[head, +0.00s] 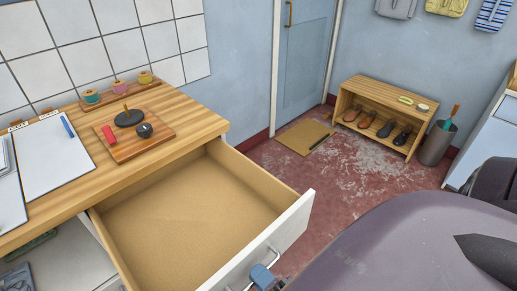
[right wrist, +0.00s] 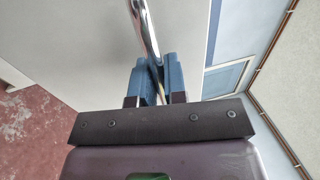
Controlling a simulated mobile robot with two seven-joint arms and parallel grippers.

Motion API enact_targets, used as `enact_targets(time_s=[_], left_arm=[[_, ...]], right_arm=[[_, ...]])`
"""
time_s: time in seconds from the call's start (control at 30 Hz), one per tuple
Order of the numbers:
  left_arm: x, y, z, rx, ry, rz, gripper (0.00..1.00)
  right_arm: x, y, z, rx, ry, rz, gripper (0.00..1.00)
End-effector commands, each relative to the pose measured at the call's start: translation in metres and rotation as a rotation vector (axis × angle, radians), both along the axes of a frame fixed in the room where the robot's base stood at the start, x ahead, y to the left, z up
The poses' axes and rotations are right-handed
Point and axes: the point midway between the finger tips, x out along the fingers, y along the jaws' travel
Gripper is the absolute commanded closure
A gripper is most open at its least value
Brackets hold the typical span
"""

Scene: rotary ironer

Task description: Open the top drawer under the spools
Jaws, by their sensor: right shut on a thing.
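The top drawer (head: 185,220) is pulled well out from the wooden counter, and its inside is bare. Its white front (head: 290,225) faces the lower right and carries a metal bar handle (head: 274,250). My right gripper (head: 263,277) is shut on this handle; only its blue fingertips show in the head view. In the right wrist view the blue fingers (right wrist: 154,72) sit on both sides of the shiny handle bar (right wrist: 143,28). Thread spools (head: 119,86) stand on a wooden rack on the counter above the drawer. My left gripper is not in view.
A wooden board (head: 135,146) with small items and a clipboard (head: 52,155) lie on the counter (head: 60,205). An open shelf (head: 50,262) is below. A shoe bench (head: 385,95), bin (head: 437,143) and doormat (head: 302,137) stand farther back. Red floor between is clear.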

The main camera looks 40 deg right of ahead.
Motion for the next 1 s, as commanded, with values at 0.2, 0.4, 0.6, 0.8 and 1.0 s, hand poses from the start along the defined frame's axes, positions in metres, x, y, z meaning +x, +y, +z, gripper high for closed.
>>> enact_targets(time_s=[0.2, 0.4, 0.6, 0.8, 1.0], left_arm=[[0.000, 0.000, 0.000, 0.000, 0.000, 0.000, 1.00], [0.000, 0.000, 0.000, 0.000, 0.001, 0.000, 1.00], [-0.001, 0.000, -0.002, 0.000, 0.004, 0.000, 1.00], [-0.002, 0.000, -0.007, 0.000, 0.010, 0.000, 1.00], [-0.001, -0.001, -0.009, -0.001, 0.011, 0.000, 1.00]], right_arm=[[0.000, 0.001, 0.000, 0.001, 0.000, 0.001, 0.64], [0.000, 0.000, 0.000, 0.000, 0.000, 0.001, 0.64], [-0.012, -0.001, -0.004, -0.001, 0.003, 0.001, 0.64], [-0.047, -0.002, -0.011, -0.001, 0.006, 0.000, 0.64], [-0.080, -0.003, -0.017, 0.000, 0.004, 0.001, 0.64]])
